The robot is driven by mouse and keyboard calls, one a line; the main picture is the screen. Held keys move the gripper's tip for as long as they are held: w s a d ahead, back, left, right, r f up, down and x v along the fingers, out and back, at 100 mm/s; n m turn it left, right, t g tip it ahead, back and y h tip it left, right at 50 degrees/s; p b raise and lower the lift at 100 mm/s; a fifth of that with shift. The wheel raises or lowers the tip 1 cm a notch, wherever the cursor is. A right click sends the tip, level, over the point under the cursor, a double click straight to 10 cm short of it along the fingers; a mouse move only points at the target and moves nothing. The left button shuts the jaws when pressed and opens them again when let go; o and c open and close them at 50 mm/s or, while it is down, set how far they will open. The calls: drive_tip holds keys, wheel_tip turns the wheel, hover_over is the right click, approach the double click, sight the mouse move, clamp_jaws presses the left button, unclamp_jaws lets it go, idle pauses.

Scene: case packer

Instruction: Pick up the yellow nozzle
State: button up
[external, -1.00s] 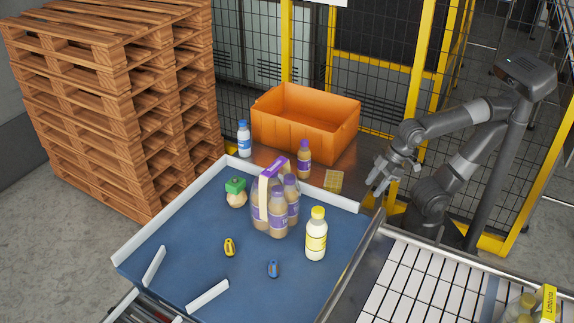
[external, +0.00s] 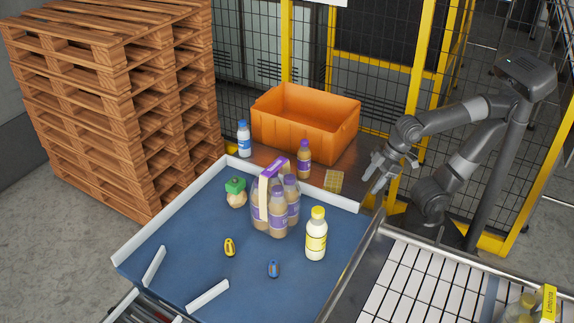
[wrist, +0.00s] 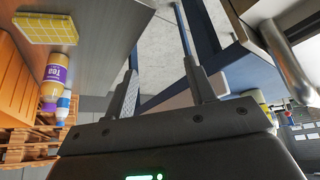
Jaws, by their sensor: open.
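The small yellow nozzle (external: 229,247), with dark markings, lies on the blue surface (external: 195,265), left of a small blue piece of similar shape. My gripper (external: 370,168) is at the right, above the far right corner of the blue surface and well apart from the nozzle. It is open and empty. In the wrist view the two fingers of my gripper (wrist: 157,38) stand apart with nothing between them. I cannot make out the nozzle in the wrist view.
A wrapped bottle pack (external: 277,210), a yellow-capped bottle (external: 316,240), a green-topped item (external: 236,192) and the blue piece (external: 273,268) share the blue surface. An orange crate (external: 300,140) stands behind. A white rim (external: 165,213) edges the surface.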

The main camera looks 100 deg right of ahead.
drive_tip(key=w+d+r+h, duration=0.1)
drive_tip(key=w+r, duration=0.6)
drive_tip(key=w, duration=0.4)
drive_tip(key=w+d+r+m+h, duration=0.1)
drive_tip(key=w+d+r, duration=0.1)
drive_tip(key=w+r, duration=0.7)
drive_tip(key=w+d+r+h, duration=0.1)
drive_tip(key=w+r, duration=0.5)
drive_tip(key=w, duration=0.7)
drive_tip(key=m+g+y, duration=0.1)
drive_tip(key=m+y, duration=0.1)
hover_over(229, 245)
drive_tip(key=s+d, duration=0.1)
drive_tip(key=s, duration=0.1)
wheel_tip(229, 245, down, 16)
drive_tip(key=shift+w+f, duration=0.1)
drive_tip(key=shift+w, duration=0.05)
drive_tip(key=shift+s+a+x, duration=0.1)
drive_tip(key=shift+a+x, duration=0.05)
drive_tip(key=shift+x, duration=0.8)
drive_tip(key=shift+s+a+x, duration=0.1)
drive_tip(key=shift+x, duration=0.85)
drive_tip(key=shift+s+a+x, duration=0.1)
drive_tip(key=shift+a+x, duration=0.05)
drive_tip(key=shift+x, duration=0.85)
drive_tip(key=shift+f, duration=0.15)
drive_tip(key=shift+c, duration=0.4)
drive_tip(key=c, duration=1)
